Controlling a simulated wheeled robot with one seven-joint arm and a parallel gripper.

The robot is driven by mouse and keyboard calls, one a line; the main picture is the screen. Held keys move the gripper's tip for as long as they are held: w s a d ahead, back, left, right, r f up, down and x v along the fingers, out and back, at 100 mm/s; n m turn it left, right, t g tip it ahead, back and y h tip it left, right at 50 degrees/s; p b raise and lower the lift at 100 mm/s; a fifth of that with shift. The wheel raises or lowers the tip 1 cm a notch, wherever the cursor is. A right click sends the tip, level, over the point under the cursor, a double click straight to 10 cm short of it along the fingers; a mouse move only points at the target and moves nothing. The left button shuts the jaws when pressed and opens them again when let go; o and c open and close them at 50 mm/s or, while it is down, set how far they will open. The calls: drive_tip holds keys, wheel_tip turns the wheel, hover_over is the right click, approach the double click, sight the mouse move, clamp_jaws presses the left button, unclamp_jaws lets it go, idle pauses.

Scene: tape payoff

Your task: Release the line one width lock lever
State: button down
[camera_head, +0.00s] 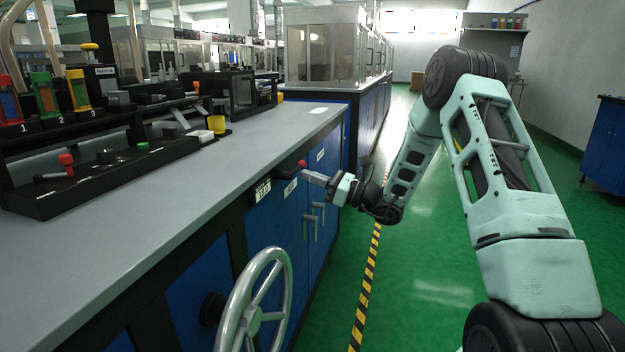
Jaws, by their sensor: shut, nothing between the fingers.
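A small dark lever with a red knob (302,163) sticks out from the front edge of the bench, beside a white number label (262,191). No wording here marks it as the line one width lock lever. My gripper (309,176) is at the end of my pale green arm, just in front of the bench. Its closed fingertips point left, close to the red knob and slightly below it. I cannot tell whether they touch the lever. Another red-knobbed lever (67,162) stands on the black panel on the bench top at the left.
A large grey handwheel (252,315) projects from the bench front at the bottom. Door handles (309,222) stick out below my gripper. The grey bench top (150,235) is largely clear in front of the black panel. Green floor (425,285) lies open to the right.

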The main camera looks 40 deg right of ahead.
drive_tip(key=shift+w+d+r+n, duration=0.1)
drive_tip(key=shift+r+n, duration=0.25)
drive_tip(key=shift+n, duration=0.45)
drive_tip(key=s+a+r+n+g+y+b, duration=0.1)
drive_tip(key=r+n, duration=0.6)
drive_tip(key=n, duration=1.1)
drive_tip(key=shift+s+a+r+n+g+y+b, duration=0.35)
drive_tip(key=shift+s+a+g+b, duration=0.55)
drive_tip(key=shift+g+b, duration=0.9)
drive_tip(key=shift+w+a+g+p, duration=0.15)
drive_tip(key=shift+g+p, duration=0.15)
